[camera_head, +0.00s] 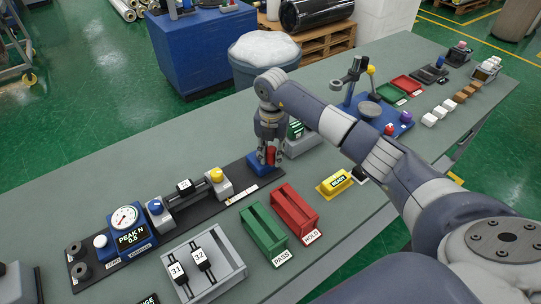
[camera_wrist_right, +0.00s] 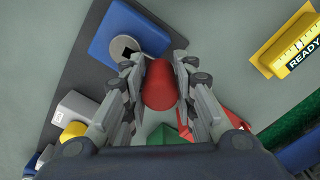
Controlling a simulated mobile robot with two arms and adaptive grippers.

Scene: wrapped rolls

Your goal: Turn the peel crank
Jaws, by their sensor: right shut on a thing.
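The peel rig (camera_head: 160,215) is a long black base with a gauge reading PEAK N 0.5, knobs and clamps. At its right end is a blue crank block (camera_head: 259,167), also seen in the right wrist view (camera_wrist_right: 112,28) with a grey round hub. My right gripper (camera_head: 269,157) comes down over this end, fingers pointing down. It is shut on the red crank handle (camera_wrist_right: 159,88), which sits between both fingers in the right wrist view. The crank arm is mostly hidden. My left gripper is not in view.
A green PASS tray (camera_head: 263,229) and a red HOLD tray (camera_head: 295,208) lie in front of the crank. A yellow READY block (camera_head: 335,182) lies to the right. A grey rack (camera_head: 205,263) holds samples 31 and 32. Bare bench lies behind the rig.

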